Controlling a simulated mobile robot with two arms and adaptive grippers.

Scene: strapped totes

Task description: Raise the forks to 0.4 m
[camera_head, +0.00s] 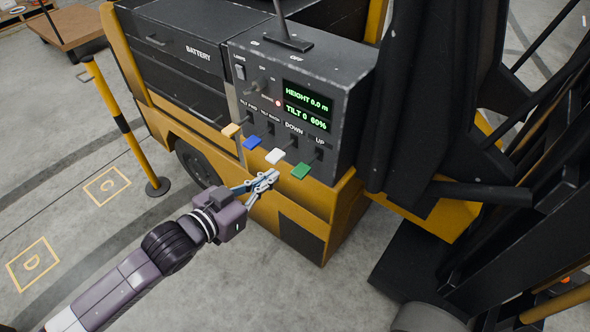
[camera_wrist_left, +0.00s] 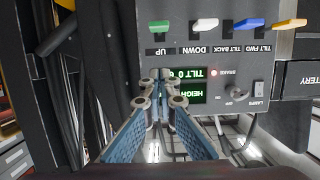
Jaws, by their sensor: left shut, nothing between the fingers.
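The control box (camera_head: 345,100) stands on the yellow truck. Its green screen (camera_head: 307,105) appears to read height 0.0 m and tilt 0, 60%. The green UP lever (camera_head: 300,171) is rightmost, beside the white DOWN lever (camera_head: 275,156); both also show upside down in the left wrist view, green (camera_wrist_left: 158,27) and white (camera_wrist_left: 205,25). My left gripper (camera_head: 270,178) is shut and empty, just below and left of the green lever and apart from it. In the left wrist view its fingertips (camera_wrist_left: 160,82) cover part of the screen. The forks cannot be made out.
A blue lever (camera_head: 252,142) and an orange lever (camera_head: 230,130), for tilt, sit left of the white one. A red brake light (camera_head: 278,103) glows. The black mast (camera_head: 440,90) rises at right. A yellow post (camera_head: 122,122) stands on the floor at left.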

